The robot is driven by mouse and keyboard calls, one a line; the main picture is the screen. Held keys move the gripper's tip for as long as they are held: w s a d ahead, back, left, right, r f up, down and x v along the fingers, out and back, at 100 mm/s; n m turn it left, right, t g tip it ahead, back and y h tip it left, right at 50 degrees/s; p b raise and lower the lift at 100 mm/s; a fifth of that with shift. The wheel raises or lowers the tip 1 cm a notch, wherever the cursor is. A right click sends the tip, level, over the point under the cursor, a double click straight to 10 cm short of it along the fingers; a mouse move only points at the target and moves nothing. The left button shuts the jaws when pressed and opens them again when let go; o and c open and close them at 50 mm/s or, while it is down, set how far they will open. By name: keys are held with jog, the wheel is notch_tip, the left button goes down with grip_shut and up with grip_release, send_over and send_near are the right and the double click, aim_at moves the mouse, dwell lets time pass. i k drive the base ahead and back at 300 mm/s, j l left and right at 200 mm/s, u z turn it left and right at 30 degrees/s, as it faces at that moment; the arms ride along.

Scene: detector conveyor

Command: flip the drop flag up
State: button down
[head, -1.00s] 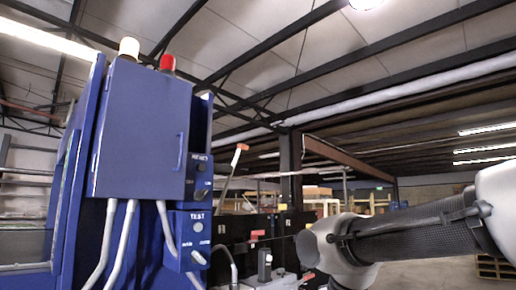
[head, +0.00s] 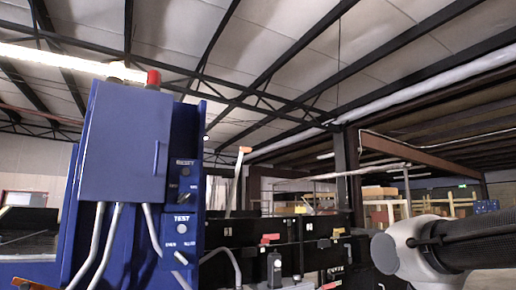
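A thin pale upright bar with an orange tip (head: 245,150) stands just right of the blue cabinet. A red tab (head: 270,238) sits low on the black conveyor side (head: 225,232). I cannot tell for certain which of these is the drop flag. My arm comes in from the right edge, with a white joint at the lower right. My gripper is not visible at the end of it, so its fingers are hidden or out of frame.
A blue control cabinet (head: 125,145) with a red lamp (head: 153,78), knobs, a TEST button (head: 182,229) and grey conduits stands at left. A black box-like device (head: 274,268) is low in the middle. Shelving with boxes (head: 375,195) stands far right.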

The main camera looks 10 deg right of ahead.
aim_at(243, 149)
jog(key=i+l+u, duration=0.1)
jog(key=i+l, duration=0.2)
jog(key=i+l+u, duration=0.1)
jog(key=i+l, duration=0.2)
jog(key=i+l+u, duration=0.15)
jog(key=l, duration=0.35)
jog(key=i+l+u, duration=0.1)
jog(key=i+l, duration=0.25)
jog(key=i+l+u, duration=0.1)
jog(key=i+l, duration=0.15)
jog(key=l, duration=0.25)
jog(key=i+l+u, duration=0.1)
jog(key=i+l, duration=0.15)
jog(key=l, duration=0.2)
jog(key=i+l+u, duration=0.1)
jog(key=l, duration=0.35)
jog(key=i+l+u, duration=0.1)
jog(key=i+l, duration=0.2)
jog(key=l, duration=0.2)
jog(key=k+j+u, duration=0.1)
jog(key=i+l+z, duration=0.1)
